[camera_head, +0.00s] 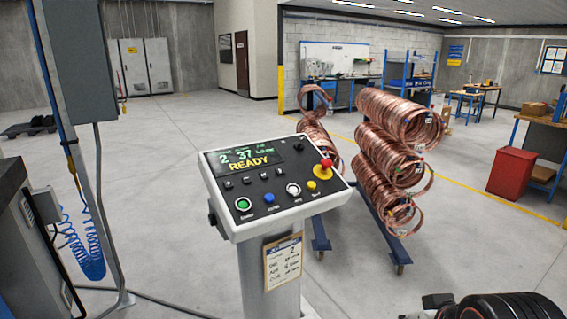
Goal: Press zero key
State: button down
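A control panel (225,222) with a pale frame and dark face stands tilted on a grey post in the centre. Its display (245,158) shows 2, 37 and a yellow READY. Below the display is a row of small dark keys (246,180); their labels are too small to read, so I cannot tell which is zero. Under them are a green button (243,204), a blue button (268,198), a whitish knob (293,189) and a yellow button (312,185). My gripper (425,306) seems to show partly at the bottom right, apart from the panel; its fingers are unclear.
A red emergency stop (326,164) rises from the panel's right side. Copper coils (392,160) hang on a blue wheeled rack behind it. A grey cabinet post and blue coiled hose (85,250) are at left. A red bin (511,172) is at right. The floor between is open.

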aim_at(279, 171)
jog(key=i+j, duration=0.15)
jog(key=j, duration=0.2)
jog(key=i+j, duration=0.1)
jog(key=j, duration=0.2)
jog(key=i+j, duration=0.15)
jog(key=j, duration=0.2)
jog(key=i+j+z, duration=0.1)
jog(key=j, duration=0.2)
